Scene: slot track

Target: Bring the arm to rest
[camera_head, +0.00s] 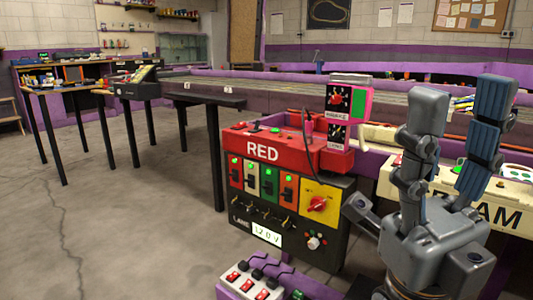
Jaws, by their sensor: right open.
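My right gripper (461,98) stands at the right of the head view, fingers pointing up. It is open, with a wide gap between its two fingers and nothing held. It is in front of the cream panel (490,203) with partly hidden black lettering, and covers part of it. My left gripper is not in view.
A red and black control box (262,150) marked RED stands left of my right gripper. A power strip (247,284) with red switches is at the bottom. The slot track (290,82) runs behind. A dark table (200,96) stands left; the floor (110,220) there is clear.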

